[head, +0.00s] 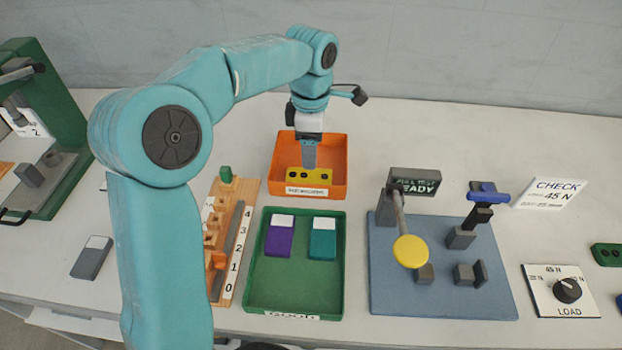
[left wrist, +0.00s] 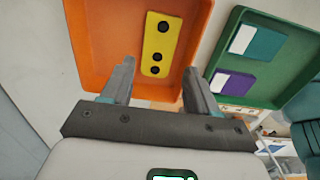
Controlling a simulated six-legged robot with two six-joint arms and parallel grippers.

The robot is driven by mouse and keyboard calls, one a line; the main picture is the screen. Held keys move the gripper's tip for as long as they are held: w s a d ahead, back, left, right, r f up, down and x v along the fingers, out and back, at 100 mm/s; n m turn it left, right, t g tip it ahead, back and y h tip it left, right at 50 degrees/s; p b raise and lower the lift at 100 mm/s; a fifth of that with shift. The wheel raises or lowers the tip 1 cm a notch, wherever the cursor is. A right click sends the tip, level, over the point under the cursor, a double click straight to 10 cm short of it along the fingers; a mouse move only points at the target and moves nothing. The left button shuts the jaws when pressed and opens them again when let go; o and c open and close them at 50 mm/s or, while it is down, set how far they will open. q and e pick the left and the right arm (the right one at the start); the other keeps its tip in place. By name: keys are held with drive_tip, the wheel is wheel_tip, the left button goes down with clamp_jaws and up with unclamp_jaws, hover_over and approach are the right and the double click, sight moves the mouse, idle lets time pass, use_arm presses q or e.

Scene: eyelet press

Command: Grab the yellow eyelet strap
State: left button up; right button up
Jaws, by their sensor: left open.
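The yellow eyelet strap (head: 308,175) lies in the orange tray (head: 333,150), near the tray's front side. It has a row of dark round holes. In the left wrist view the strap (left wrist: 168,45) lies beyond my open fingers, between them in the picture, inside the orange tray (left wrist: 97,45). My left gripper (head: 309,165) points down over the orange tray, just behind the strap in the head view. Its fingers (left wrist: 158,78) are apart with nothing between them. I cannot tell the height left above the strap. My right gripper is not in view.
A green tray (head: 254,290) with a purple and a teal block stands in front of the orange tray. A numbered wooden rack (head: 218,240) is to its left. A blue test base (head: 390,295) with a lever stands right. The table behind the orange tray is clear.

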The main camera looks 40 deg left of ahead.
sight(309, 175)
use_arm(q)
drive_tip(key=f, duration=0.7)
drive_tip(key=shift+a+f+b, duration=0.25)
drive_tip(key=shift+f+b, duration=0.05)
drive_tip(key=shift+b, duration=0.05)
drive_tip(key=shift+s, duration=0.1)
drive_tip(key=c, duration=0.7)
